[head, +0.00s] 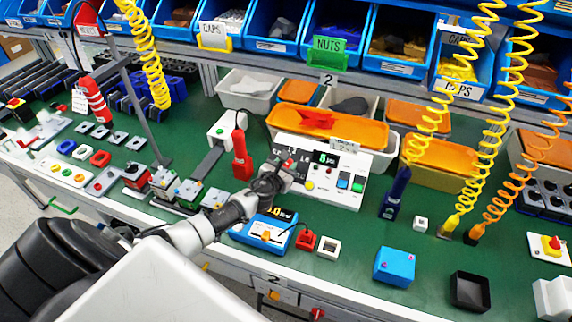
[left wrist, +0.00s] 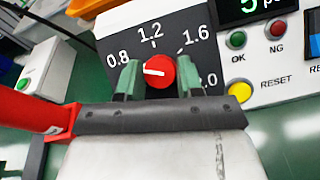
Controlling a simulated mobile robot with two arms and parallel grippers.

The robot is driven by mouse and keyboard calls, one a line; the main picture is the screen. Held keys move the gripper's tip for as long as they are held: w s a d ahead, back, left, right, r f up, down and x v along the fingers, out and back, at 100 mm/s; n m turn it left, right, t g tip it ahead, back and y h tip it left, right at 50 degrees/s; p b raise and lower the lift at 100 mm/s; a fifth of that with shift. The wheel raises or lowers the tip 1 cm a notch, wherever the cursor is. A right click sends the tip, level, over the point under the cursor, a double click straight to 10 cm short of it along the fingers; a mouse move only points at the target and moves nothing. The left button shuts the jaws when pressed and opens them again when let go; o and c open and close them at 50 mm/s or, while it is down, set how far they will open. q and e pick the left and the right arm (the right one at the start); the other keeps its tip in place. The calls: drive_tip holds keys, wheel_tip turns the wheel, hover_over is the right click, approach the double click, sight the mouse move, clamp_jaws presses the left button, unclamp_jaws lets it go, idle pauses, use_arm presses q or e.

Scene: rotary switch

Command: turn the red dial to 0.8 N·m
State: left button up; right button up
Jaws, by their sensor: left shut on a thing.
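The red dial (left wrist: 161,73) sits on a black panel (left wrist: 184,22) printed 0.8, 1.2, 1.6 and a partly hidden number ending in .0. Its white mark points left in the left wrist view, toward the side of the 0.8 label and slightly below that label. My left gripper (left wrist: 159,80) is shut on the dial, with one green fingertip on each side of it. In the head view my left gripper (head: 279,176) reaches the left part of the white control box (head: 331,190) and largely hides the dial. My right gripper is not in view.
Bins stand behind the control box.

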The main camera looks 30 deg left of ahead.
use_arm(q)
drive_tip(key=shift+a+m+h, duration=0.1)
drive_tip(key=shift+m+h, duration=0.4)
drive_tip(key=shift+m, duration=0.4)
drive_tip(key=o, duration=0.9)
drive_tip(key=p+v, duration=0.1)
drive_tip(key=v, duration=1)
drive_tip(key=shift+w+f, duration=0.1)
